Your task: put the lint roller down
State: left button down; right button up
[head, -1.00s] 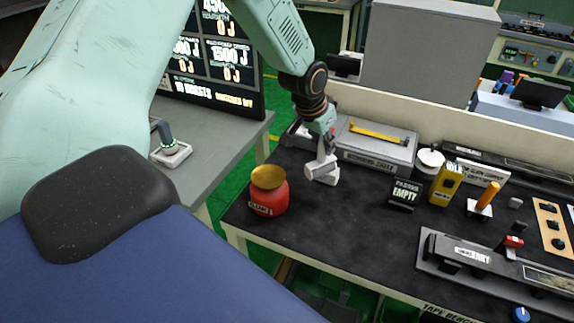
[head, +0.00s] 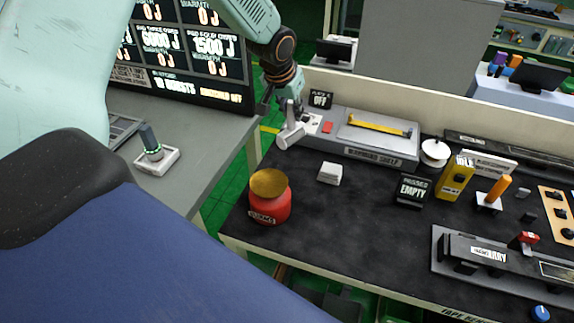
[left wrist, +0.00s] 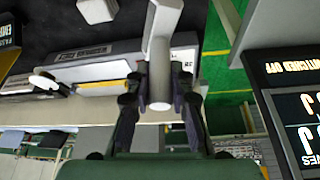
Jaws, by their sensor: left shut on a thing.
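The lint roller (head: 291,136), a white roller head on a pale handle, hangs from my left gripper (head: 289,106) in the head view. It is near the back left corner of the black bench (head: 330,225), left of the grey shelf unit (head: 380,148). I cannot tell whether it touches the bench. In the left wrist view my left gripper (left wrist: 159,82) is shut on the light handle of the lint roller (left wrist: 160,45), with one dark finger on each side. My right gripper is not in view.
A red jar with a gold lid (head: 270,200) stands at the bench's front left. A small white block (head: 330,173) lies behind it.

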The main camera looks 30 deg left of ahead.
aim_at(291, 141)
pick_arm(q)
jog(key=shift+s+d+f, duration=0.15)
jog(key=shift+d+f, duration=0.05)
jog(key=shift+f, duration=0.05)
jog(key=f, duration=0.5)
jog(key=shift+s, duration=0.25)
jog(key=shift+x, duration=0.8)
notch_tip(291, 141, down, 2)
jog(key=shift+s+d+f, duration=0.1)
jog(key=shift+d, duration=0.1)
jog(key=shift+s+f, duration=0.1)
jog(key=shift+f, duration=0.2)
jog(key=shift+a, duration=0.1)
jog(key=shift+a, duration=0.1)
